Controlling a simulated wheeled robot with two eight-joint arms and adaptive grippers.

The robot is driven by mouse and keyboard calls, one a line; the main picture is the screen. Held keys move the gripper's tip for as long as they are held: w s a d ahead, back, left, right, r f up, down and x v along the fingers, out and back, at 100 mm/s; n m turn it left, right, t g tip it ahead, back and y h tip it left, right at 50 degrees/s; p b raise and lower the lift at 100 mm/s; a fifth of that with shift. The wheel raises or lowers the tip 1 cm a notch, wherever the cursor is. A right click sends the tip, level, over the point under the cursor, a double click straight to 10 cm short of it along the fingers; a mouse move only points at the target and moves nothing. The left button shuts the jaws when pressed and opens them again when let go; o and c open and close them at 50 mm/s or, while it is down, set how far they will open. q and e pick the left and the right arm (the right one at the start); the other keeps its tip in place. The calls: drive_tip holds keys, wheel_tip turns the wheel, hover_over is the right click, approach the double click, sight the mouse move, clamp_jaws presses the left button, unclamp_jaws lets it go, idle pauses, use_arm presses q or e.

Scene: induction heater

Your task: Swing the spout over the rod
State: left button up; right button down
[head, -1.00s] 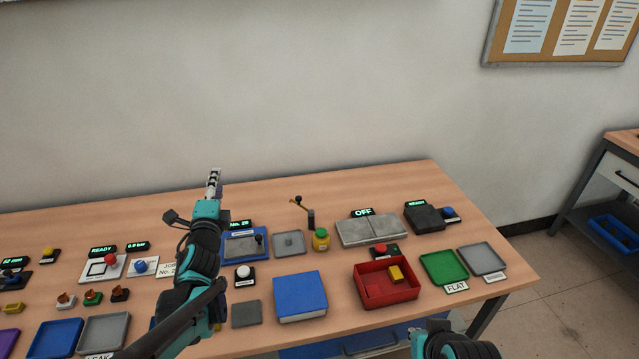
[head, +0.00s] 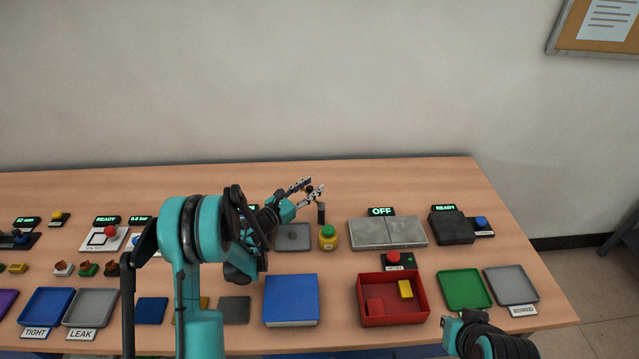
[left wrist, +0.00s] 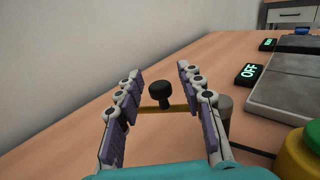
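The spout is a thin yellow bar (left wrist: 180,108) with a black knob (left wrist: 160,93) on its free end. Its dark upright post (left wrist: 225,108) also shows in the head view (head: 321,213). My left gripper (head: 312,188) is at the knob end, its fingers apart. In the left wrist view my open left gripper (left wrist: 158,100) has the knob between its fingers, with a gap on both sides. The bar is mostly hidden by the fingers in the head view. I cannot clearly tell the rod; a grey plate (head: 285,246) with a small round piece lies below the spout.
A grey slab with an OFF display (head: 388,233) is to the right. A blue box (head: 291,298) and a red bin (head: 393,318) stand in front. The back of the table is clear.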

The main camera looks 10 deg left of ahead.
use_arm(q)
drive_tip(key=x, duration=0.3)
drive_tip(key=shift+w+d+b, duration=0.1)
drive_tip(key=shift+w+b, duration=0.25)
drive_tip(key=shift+c, duration=0.3)
clamp_jaws()
